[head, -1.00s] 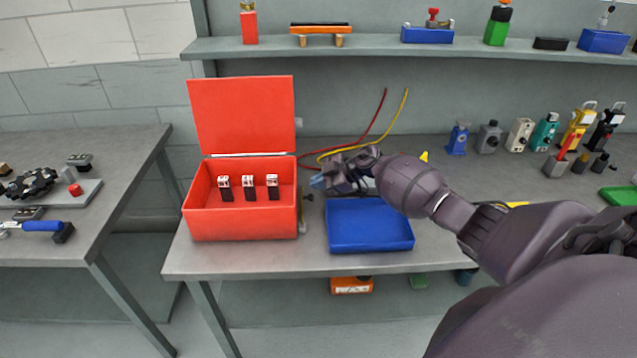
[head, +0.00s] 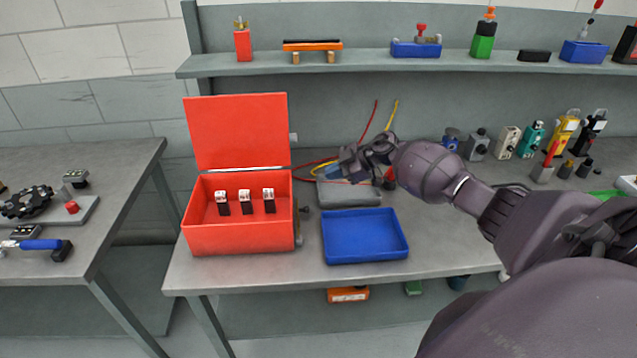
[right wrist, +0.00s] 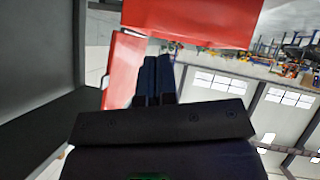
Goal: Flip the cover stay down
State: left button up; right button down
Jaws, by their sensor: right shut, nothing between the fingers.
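The red box (head: 240,238) stands on the bench with its cover (head: 238,130) raised. A small pale tab (head: 293,137) shows at the cover's right edge, and small metal fittings (head: 299,238) show on the box's right side. I cannot tell which of these is the stay. My right gripper (head: 327,174) is shut and empty, to the right of the box near its back rim, apart from it. In the right wrist view its closed fingers (right wrist: 155,78) point toward red panels (right wrist: 190,20) of the box. My left gripper is not in view.
A blue tray (head: 365,257) lies right of the box, with a grey flat block (head: 345,195) behind it. Red and yellow wires (head: 370,122) rise behind my gripper. Several small devices (head: 507,142) stand at the right. A shelf (head: 370,64) runs above.

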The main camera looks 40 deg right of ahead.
jog(key=d+r, duration=0.1)
jog(key=s+d+r, duration=0.1)
jog(key=d, duration=0.1)
jog(key=shift+s+r, duration=0.2)
jog(key=shift+r, duration=0.1)
dwell(0.4)
